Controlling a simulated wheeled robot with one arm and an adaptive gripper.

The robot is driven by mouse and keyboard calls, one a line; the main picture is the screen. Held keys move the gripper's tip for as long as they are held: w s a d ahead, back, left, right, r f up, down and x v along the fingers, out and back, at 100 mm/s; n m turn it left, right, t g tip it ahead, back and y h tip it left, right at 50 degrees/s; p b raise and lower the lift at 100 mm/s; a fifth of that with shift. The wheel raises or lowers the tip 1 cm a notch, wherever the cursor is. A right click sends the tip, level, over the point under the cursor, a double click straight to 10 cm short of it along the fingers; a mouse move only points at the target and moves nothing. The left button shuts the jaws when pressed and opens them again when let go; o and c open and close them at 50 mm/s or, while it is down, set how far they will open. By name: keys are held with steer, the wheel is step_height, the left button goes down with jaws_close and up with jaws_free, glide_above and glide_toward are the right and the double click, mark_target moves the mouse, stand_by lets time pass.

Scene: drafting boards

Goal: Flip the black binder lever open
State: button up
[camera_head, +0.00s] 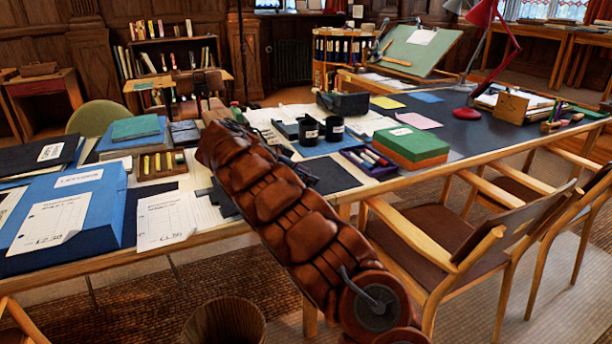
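My arm reaches from the bottom right up over the front edge of the desk, its far end above the papers left of the middle. My gripper is hidden behind the arm, apart from some dark parts by its right side that may belong to it, so I cannot see its fingertips. No black binder lever can be clearly made out; the arm covers part of the desk. A dark flat binder or folder (28,161) with a white label lies at the far left. A large blue box file or binder (105,210) lies in front of it.
Two black cups (308,131) and a green-and-orange box (411,147) stand right of the arm. A pen tray (370,163) lies near the desk's front edge. Wooden chairs (440,240) stand at the front right. A round bin (224,322) is on the floor below.

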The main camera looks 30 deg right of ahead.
steer(key=shift+v, duration=5.95)
steer(key=s+d+f+n+g+y, duration=0.15)
steer(key=s+n+y, duration=0.25)
steer(key=s+n, duration=1)
steer(key=s+a+f+n+y, duration=0.2)
steer(key=s+a+f, duration=0.25)
steer(key=s, duration=0.65)
steer(key=s+a+f+n+y, duration=0.1)
steer(key=s+a+f+y, duration=0.4)
steer(key=s, duration=0.7)
steer(key=s+a+f+n, duration=0.25)
steer(key=s+a, duration=0.35)
steer(key=s, duration=0.5)
step_height(320, 180, up, 24)
steer(key=s+p, duration=0.1)
steer(key=p, duration=2.2)
steer(key=shift+d+r+t+p, duration=0.2)
steer(key=shift+t+p, duration=0.15)
steer(key=shift+p, duration=0.05)
